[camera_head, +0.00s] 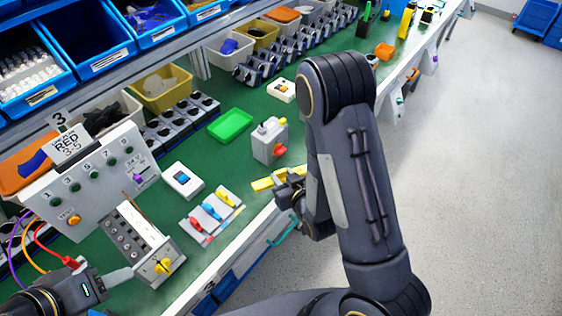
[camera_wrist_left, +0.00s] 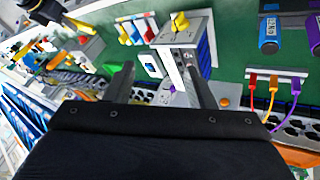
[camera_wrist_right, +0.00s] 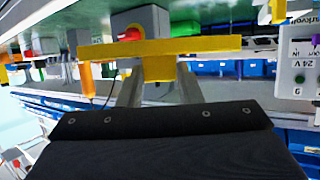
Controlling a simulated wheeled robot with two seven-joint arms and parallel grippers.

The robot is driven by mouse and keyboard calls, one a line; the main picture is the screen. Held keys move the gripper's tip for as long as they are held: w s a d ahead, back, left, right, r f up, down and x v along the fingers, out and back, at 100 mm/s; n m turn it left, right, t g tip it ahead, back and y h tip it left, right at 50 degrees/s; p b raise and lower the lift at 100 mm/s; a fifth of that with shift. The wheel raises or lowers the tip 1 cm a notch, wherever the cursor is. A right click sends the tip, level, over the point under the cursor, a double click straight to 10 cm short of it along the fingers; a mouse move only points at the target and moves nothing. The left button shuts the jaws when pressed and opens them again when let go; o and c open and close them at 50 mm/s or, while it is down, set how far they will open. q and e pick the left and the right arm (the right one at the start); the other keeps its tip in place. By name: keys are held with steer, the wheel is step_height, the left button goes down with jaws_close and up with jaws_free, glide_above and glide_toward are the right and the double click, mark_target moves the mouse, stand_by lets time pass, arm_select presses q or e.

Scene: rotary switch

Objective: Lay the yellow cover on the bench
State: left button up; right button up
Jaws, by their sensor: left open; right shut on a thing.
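The yellow cover (camera_head: 264,183) is held by my right gripper (camera_head: 284,186) near the bench's front edge; in the right wrist view the cover (camera_wrist_right: 200,45) spans across between the fingertips as a flat yellow bar with a short stem. The right fingers are shut on it. Whether it touches the green bench (camera_head: 235,163) cannot be told. My left gripper (camera_head: 104,276) is open and empty at the lower left, beside the grey switch box (camera_head: 134,235) with a yellow rotary knob (camera_head: 163,266). The box also shows in the left wrist view (camera_wrist_left: 190,50).
A grey box with a red knob (camera_head: 268,143), a green tray (camera_head: 230,125), a white switch (camera_head: 183,181) and a panel of coloured levers (camera_head: 212,215) stand around the cover. A control panel (camera_head: 95,180) stands at left. Bins line the back. Bare green shows between the items.

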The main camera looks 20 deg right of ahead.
arm_select(q)
steer(key=w+a+f+m+t+y, duration=0.1)
steer(key=w+m+t, duration=0.1)
steer(key=w, duration=0.5)
steer(key=w+a+f+m+t+y, duration=0.1)
steer(key=w+f+m, duration=0.1)
steer(key=w, duration=0.5)
steer(key=w+d+f+m+h, duration=0.2)
steer(key=w+d+h, duration=0.1)
steer(key=d, duration=0.5)
steer(key=w+d+f+m+h, duration=0.3)
steer(key=d, duration=0.4)
steer(key=w+d+f+m+h, duration=0.2)
steer(key=w+d+m+h, duration=0.1)
steer(key=d, duration=0.5)
steer(key=shift+w+d+f, duration=0.3)
steer(key=shift+w+f, duration=0.1)
steer(key=shift+w, duration=0.15)
arm_select(e)
steer(key=w+a+r+n+g+y, duration=0.3)
steer(key=a+r+n+y, duration=0.4)
steer(key=a, duration=0.5)
steer(key=shift+w+a+r+y, duration=0.3)
steer(key=shift+a+r, duration=0.1)
steer(key=shift+r, duration=0.5)
